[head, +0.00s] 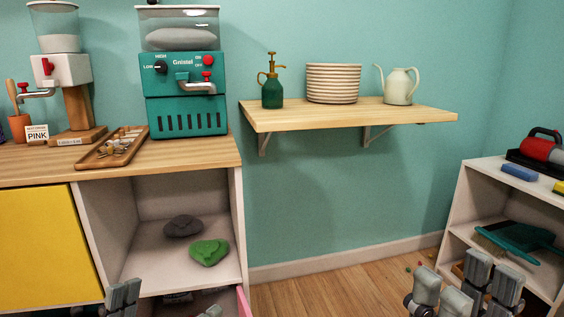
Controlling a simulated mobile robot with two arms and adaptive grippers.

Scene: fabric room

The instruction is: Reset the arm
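My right gripper (466,288) is at the bottom right, in front of the low white shelf unit. Its grey fingers stand apart with nothing seen between them, so it looks open. My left gripper (167,303) shows only at the bottom edge, below and in front of the open cabinet compartment. Its grey fingertips are wide apart and nothing shows between them. The rest of both grippers is cut off by the frame or hidden.
The counter (190,155) holds a teal machine (186,92), another dispenser (65,70) and a wooden tray (113,146). Green (209,252) and dark (183,226) lumps lie in the compartment. A wall shelf (345,114) and white shelf unit (458,212) border free floor (340,290).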

